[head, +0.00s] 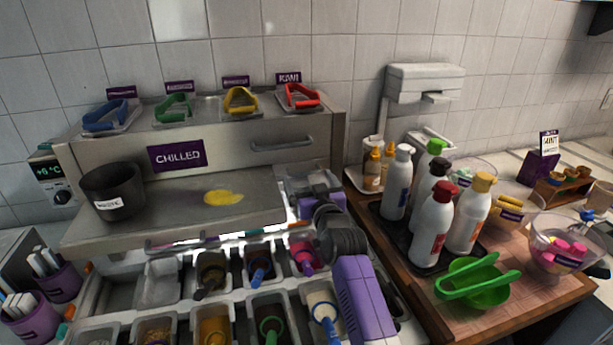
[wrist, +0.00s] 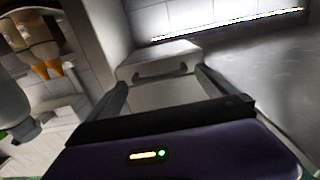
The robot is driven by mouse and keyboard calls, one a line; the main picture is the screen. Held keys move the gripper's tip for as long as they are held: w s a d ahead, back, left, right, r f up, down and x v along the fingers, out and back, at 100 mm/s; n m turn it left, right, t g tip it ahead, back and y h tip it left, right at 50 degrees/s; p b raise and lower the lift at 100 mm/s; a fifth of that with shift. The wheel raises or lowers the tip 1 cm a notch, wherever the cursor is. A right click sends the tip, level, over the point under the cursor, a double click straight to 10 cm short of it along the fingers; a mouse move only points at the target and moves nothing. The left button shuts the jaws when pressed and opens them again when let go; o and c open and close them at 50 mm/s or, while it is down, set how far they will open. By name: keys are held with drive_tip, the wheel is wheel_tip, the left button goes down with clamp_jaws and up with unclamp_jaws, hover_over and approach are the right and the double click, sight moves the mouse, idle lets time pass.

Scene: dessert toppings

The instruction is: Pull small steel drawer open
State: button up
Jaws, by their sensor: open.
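A pale grey, box-like front with a dark bar handle (wrist: 160,72) shows in the wrist view and looks like the small steel drawer (wrist: 150,57). My gripper (wrist: 160,80) is open, its two fingers spread to either side of the handle. The fingers look empty, and I cannot tell whether they touch the front. In the head view a steel front with a bar handle (head: 283,143) is on the unit marked CHILLED (head: 177,156), and it looks shut. My arm's purple end stands low in front of its right side; the fingertips are not clear there.
A steel shelf (head: 150,212) with a black waste bin (head: 112,190) juts out left of my arm. Topping tubs (head: 212,268) fill the counter below. Bottles (head: 433,225) and a green bowl (head: 478,285) crowd the wooden board on the right.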

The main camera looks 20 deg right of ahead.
drive_tip(key=shift+w, duration=1.05)
